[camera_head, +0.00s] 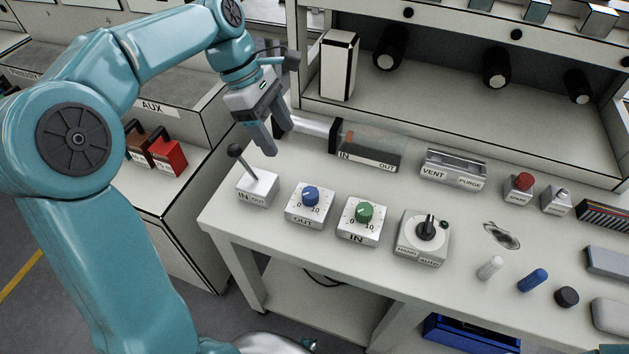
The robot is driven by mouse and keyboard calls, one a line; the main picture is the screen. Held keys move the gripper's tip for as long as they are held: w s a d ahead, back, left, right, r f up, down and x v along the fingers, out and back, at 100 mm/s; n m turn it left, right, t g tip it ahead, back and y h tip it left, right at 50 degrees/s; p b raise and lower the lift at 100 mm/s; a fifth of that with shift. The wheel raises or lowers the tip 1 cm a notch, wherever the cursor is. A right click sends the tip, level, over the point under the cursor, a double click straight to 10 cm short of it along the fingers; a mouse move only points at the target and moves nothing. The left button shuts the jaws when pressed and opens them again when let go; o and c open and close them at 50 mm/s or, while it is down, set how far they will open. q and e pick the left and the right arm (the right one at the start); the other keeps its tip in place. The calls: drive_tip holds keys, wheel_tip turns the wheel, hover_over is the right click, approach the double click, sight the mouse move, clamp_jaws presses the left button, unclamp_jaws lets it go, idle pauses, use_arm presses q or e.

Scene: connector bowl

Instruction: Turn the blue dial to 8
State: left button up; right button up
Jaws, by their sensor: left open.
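The blue dial (311,196) sits on a white box labelled OUT, with a scale marked 0 and 10. Its exact setting is too small to read. A green dial (363,212) on a similar box labelled IN stands just to its right. My left gripper (270,139) is above the bench, up and to the left of the blue dial and apart from it. Its fingers point down, open and with nothing between them. My right gripper is not in view.
A lever box (257,187) stands left of the blue dial. A black selector knob (427,228) stands to the right. Behind are a clear cylinder (365,148) and a VENT/PURGE unit (453,170). The bench's front edge is close to the dials.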

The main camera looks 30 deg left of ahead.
use_arm(q)
drive_tip(key=b, duration=0.3)
approach(309, 192)
drive_tip(key=x, duration=0.8)
drive_tip(key=shift+d+f, duration=0.2)
drive_tip(key=shift+f, duration=0.35)
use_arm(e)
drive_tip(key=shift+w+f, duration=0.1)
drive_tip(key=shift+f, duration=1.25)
use_arm(q)
drive_tip(key=shift+w, duration=0.1)
drive_tip(key=c, duration=1)
